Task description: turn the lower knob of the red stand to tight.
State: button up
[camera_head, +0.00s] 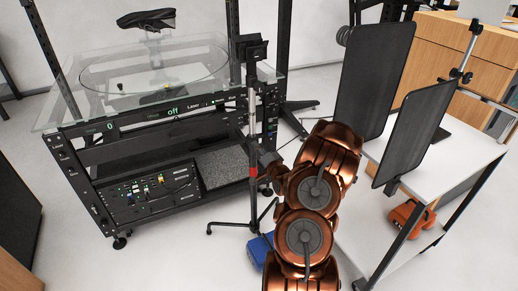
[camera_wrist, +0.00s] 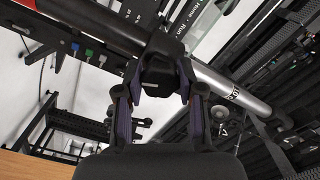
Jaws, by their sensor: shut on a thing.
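The red stand is a tripod with a slim upright pole (camera_head: 251,110), a red collar (camera_head: 252,172) and dark legs (camera_head: 225,224). It stands just in front of the turntable rack in the head view. In the wrist view its pole (camera_wrist: 228,88) runs diagonally, black at upper left and silver at lower right. A black knob (camera_wrist: 160,72) sits on the pole between the fingers. My gripper (camera_wrist: 161,92) is shut on this knob, one finger on each side. In the head view my gripper (camera_head: 267,163) is at the pole just above the red collar, partly hidden by my arm.
The turntable rack (camera_head: 150,140) with a glass top is close behind the stand at left. A blue box (camera_head: 259,251) lies on the floor near the tripod. Floor at front left is clear.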

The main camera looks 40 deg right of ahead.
jog(key=m, duration=0.4)
jog(key=shift+a, duration=0.1)
dwell(0.5)
jog(key=o, duration=1.2)
jog(key=shift+c, duration=0.2)
jog(key=v, duration=1.2)
